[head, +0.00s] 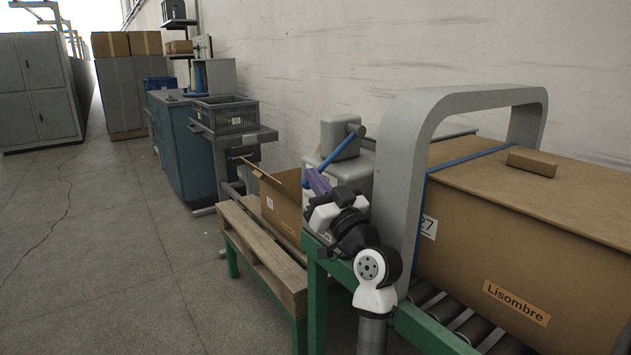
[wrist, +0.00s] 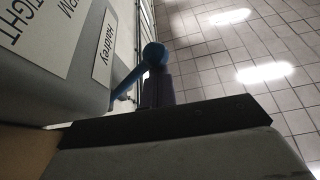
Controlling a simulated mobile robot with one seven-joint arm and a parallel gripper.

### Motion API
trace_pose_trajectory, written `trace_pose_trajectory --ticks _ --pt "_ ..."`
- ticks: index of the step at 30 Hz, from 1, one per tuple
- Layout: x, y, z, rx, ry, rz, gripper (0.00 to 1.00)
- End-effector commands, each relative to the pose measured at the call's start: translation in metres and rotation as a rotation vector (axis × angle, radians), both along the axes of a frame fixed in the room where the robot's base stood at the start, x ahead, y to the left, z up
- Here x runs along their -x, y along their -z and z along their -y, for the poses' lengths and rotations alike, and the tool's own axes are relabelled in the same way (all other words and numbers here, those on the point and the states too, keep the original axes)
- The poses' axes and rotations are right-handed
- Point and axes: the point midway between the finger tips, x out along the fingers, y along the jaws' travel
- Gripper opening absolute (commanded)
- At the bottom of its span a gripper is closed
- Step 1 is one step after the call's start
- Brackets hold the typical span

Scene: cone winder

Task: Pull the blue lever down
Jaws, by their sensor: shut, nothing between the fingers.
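The blue lever (head: 332,162) is on a grey box-shaped head (head: 340,138) of a machine by the wall. It slants down and left from its pivot toward my gripper. My gripper (head: 315,179), with purple fingers, is shut and empty at the lever's lower end. In the wrist view the lever's round blue knob (wrist: 154,54) shows just beyond the tips of my dark-looking fingers (wrist: 157,88). The knob is very close to the tips; I cannot tell whether they touch. The lever's shaft runs down-left from the knob, partly hidden.
A grey arch (head: 407,150) stands right of my arm over a roller conveyor (head: 450,318) with a large carton (head: 540,215). An open carton (head: 281,205) sits on a wooden pallet (head: 262,248) to the left. The floor further left is clear.

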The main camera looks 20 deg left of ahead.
Motion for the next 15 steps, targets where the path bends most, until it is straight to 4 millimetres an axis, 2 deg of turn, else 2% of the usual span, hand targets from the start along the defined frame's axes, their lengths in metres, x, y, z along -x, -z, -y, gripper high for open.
trace_pose_trajectory --ticks 8,11,15 --pt "-0.002 0.002 0.0 0.004 0.0 -0.008 0.0" --pt "-0.002 -0.009 0.0 0.004 0.001 -0.005 0.0" --pt "-0.001 -0.037 0.0 0.004 0.003 -0.001 0.0"
